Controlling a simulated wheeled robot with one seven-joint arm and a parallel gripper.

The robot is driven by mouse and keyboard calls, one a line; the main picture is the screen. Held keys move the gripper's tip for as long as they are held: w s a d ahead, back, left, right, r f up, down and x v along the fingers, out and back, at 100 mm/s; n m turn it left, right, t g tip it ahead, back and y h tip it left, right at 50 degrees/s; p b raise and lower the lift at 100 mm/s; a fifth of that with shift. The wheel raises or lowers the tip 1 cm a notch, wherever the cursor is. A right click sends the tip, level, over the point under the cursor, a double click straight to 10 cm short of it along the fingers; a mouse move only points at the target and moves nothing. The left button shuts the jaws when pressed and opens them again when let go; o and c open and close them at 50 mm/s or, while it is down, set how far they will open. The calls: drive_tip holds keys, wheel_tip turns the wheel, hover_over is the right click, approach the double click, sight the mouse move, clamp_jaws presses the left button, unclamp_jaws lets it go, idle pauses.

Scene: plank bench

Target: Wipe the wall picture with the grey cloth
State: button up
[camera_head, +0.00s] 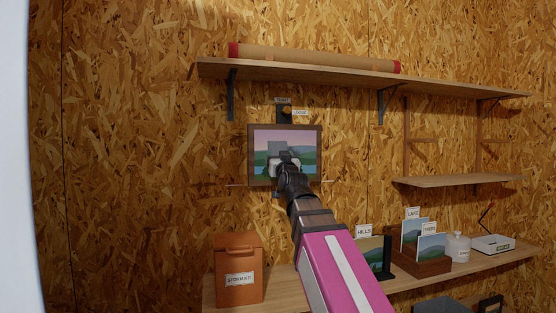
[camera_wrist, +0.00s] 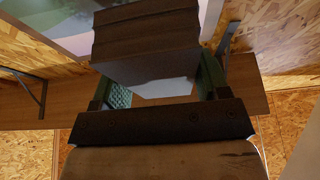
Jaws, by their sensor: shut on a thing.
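The wall picture (camera_head: 306,142), a framed landscape with a dark brown frame, hangs on the chipboard wall below the upper shelf. My gripper (camera_head: 286,164) is in front of its middle and lower part and hides some of it. My gripper is shut on a folded piece that I take for the grey cloth (camera_head: 283,147). In the wrist view the cloth (camera_wrist: 146,42) looks dark and brownish, with a wavy edge, between the fingers of my gripper (camera_wrist: 160,80). Part of the picture (camera_wrist: 85,18) shows at the upper left there. I cannot tell whether the cloth touches it.
A long roll (camera_head: 315,59) with red ends lies on the upper shelf (camera_head: 450,86). Below stand an orange-brown box (camera_head: 239,260), cards in a wooden holder (camera_head: 420,263), a white jar (camera_head: 458,247) and a white tray (camera_head: 493,244). The wall left of the picture is clear.

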drive_tip(key=shift+w+a, duration=0.2)
drive_tip(key=shift+w, duration=0.7)
drive_tip(key=shift+w+a, duration=0.15)
drive_tip(key=shift+w, duration=0.75)
drive_tip(key=shift+w+a, duration=0.2)
drive_tip(key=shift+w, duration=0.7)
drive_tip(key=shift+w+a, duration=0.2)
drive_tip(key=shift+w, duration=0.7)
drive_tip(key=shift+w+r, duration=0.15)
drive_tip(key=shift+r, duration=0.15)
drive_tip(key=shift+s+d, duration=0.2)
drive_tip(key=shift+s, duration=0.75)
drive_tip(key=shift+s+d, duration=0.15)
drive_tip(key=shift+s, duration=0.85)
drive_tip(key=shift+s+d, duration=0.2)
drive_tip(key=shift+s, duration=0.75)
